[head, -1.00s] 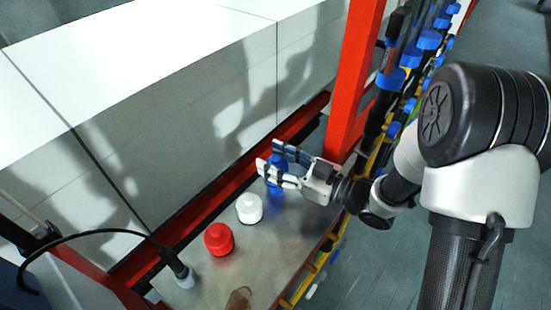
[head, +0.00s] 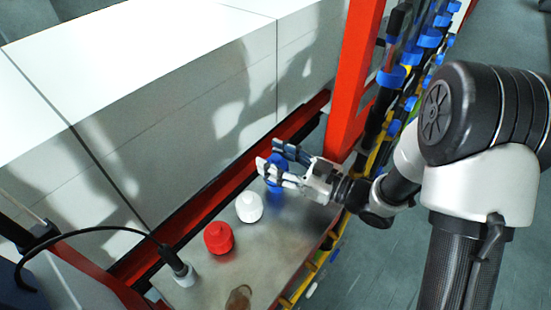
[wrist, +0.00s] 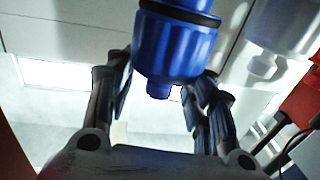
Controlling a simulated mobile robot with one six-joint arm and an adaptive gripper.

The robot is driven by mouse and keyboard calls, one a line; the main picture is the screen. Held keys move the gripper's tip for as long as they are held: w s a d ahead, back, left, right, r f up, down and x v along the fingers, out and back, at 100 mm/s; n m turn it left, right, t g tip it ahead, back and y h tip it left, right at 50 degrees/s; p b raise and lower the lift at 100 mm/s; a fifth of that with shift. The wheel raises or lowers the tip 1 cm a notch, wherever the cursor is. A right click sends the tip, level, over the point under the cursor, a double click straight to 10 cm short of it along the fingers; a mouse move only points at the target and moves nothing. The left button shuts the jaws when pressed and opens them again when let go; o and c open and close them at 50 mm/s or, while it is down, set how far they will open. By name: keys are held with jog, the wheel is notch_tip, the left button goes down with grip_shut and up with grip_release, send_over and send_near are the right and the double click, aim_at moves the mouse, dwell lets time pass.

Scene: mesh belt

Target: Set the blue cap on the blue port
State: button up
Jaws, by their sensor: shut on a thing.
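The blue cap (wrist: 172,48) is a blue cylinder with a small knob, large in the wrist view. A black ring lies around it at the top of that view, with more blue beyond it, which looks like the blue port (wrist: 192,4). In the head view, blue shows between and below my fingers, over the metal shelf, so cap and port are hard to tell apart. My gripper (head: 270,172) is shut on the cap, with fingers on both sides of it. Whether the cap is fully seated is not clear.
A white capped port (head: 249,207) and a red one (head: 218,238) stand in a row on the metal shelf (head: 205,285). A grey plug with a black cable (head: 183,272) is at the near left. A red post (head: 355,80) rises close behind my gripper.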

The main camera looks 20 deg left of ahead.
jog(key=shift+r+p, duration=0.45)
jog(key=shift+r, duration=0.25)
jog(key=shift+f+b, duration=1.2)
jog(key=shift+f, duration=0.05)
dwell(1.2)
jog(key=o, duration=1.3)
jog(key=shift+o, duration=0.2)
notch_tip(320, 180, up, 10)
jog(key=shift+r, duration=0.1)
jog(key=shift+s, duration=0.1)
